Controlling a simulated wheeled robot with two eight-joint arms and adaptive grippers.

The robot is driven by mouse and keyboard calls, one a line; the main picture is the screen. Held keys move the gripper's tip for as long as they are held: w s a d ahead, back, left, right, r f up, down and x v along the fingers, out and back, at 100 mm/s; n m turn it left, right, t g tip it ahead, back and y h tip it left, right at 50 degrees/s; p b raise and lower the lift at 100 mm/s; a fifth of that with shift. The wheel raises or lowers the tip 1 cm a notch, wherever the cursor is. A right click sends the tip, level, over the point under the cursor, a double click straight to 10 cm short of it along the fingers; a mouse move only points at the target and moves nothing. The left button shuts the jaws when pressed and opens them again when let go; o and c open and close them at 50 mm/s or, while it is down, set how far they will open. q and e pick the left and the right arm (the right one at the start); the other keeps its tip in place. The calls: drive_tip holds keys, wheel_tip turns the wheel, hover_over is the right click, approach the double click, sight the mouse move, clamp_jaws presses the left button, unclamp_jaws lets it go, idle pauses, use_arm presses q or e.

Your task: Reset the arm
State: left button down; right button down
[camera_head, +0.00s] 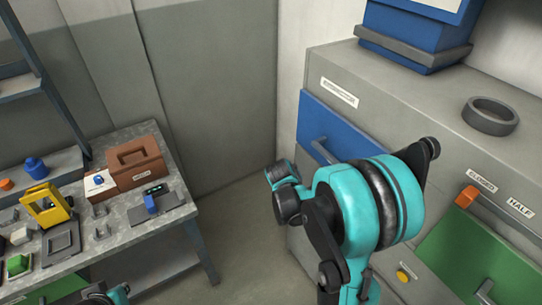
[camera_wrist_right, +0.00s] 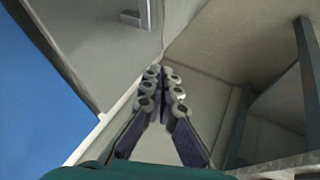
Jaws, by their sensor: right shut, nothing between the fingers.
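My right arm (camera_head: 370,215), teal and black, rises from the bottom of the head view in front of the grey cabinet. Its fingers cannot be made out there. In the right wrist view my right gripper (camera_wrist_right: 163,80) is shut, its fingertips together with nothing between them. The fingers point into open space by a pale wall, apart from any object. Of my left arm only a teal and dark part (camera_head: 112,294) shows at the bottom left of the head view. My left gripper is not in view.
The grey cabinet (camera_head: 400,100) has a blue front panel (camera_head: 340,135) with a handle, a green panel (camera_head: 480,255), and a dark ring (camera_head: 490,116) on top. A workbench (camera_head: 125,215) at left holds a brown toolbox (camera_head: 135,170) and a yellow device (camera_head: 46,206). Floor is clear between them.

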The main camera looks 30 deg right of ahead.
drive_tip(key=shift+a+r, duration=0.1)
drive_tip(key=shift+a, duration=0.05)
drive_tip(key=s+a+r+y, duration=0.1)
drive_tip(key=s+a+r, duration=0.2)
drive_tip(key=s+a, duration=0.3)
drive_tip(key=s+a+r+t+y, duration=0.1)
drive_tip(key=s+a+r+y, duration=0.1)
drive_tip(key=s+a, duration=0.3)
drive_tip(key=s+a+r+t+y, duration=0.1)
drive_tip(key=s+a+r+y, duration=0.1)
drive_tip(key=s+a+r, duration=0.3)
drive_tip(key=s+a, duration=0.1)
drive_tip(key=a, duration=0.2)
drive_tip(key=shift+s, duration=0.3)
